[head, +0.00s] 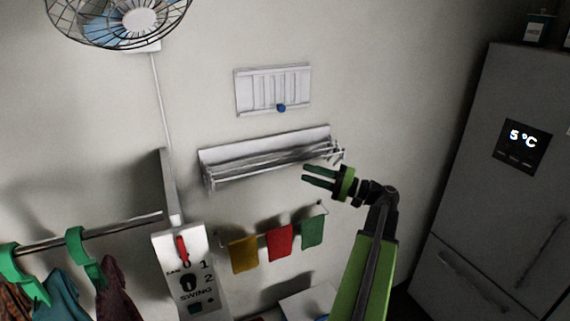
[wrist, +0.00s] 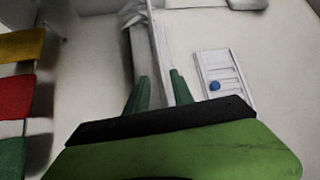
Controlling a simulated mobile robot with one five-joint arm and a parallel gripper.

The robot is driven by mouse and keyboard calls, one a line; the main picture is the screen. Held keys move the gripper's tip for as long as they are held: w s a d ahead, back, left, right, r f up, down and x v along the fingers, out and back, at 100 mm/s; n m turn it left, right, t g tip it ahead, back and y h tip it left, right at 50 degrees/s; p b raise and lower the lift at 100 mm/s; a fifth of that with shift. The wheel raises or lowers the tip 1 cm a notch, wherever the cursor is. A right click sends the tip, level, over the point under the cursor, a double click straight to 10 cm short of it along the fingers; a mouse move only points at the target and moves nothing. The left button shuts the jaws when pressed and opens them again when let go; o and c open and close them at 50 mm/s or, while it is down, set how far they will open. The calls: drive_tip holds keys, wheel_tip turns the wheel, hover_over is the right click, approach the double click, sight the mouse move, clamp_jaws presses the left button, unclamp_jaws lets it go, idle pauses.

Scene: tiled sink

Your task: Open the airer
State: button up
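The airer (head: 222,155) is a pale wall-mounted rack with several thin rails, in the middle of the head view. Its rails stand out a little from its back plate. My gripper (head: 304,175) is in front of the airer's right end, just below its rails, with its two green fingers apart and nothing between them. In the wrist view the airer (wrist: 142,52) runs away ahead of the fingers, and my gripper (wrist: 159,88) shows its fingertips close to it. I cannot tell whether the fingers touch a rail.
A white panel (head: 273,88) with a blue knob is on the wall above. Yellow, red (head: 279,243) and green cloths hang on a rail below. A fan (head: 118,22) is at upper left, a clothes rail (head: 115,226) at lower left, and a fridge (head: 490,180) at right.

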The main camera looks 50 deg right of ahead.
drive_tip(key=p+x, duration=0.1)
drive_tip(key=x, duration=0.7)
drive_tip(key=shift+w+a, duration=0.15)
drive_tip(key=shift+w, duration=0.2)
clamp_jaws()
idle(0.8)
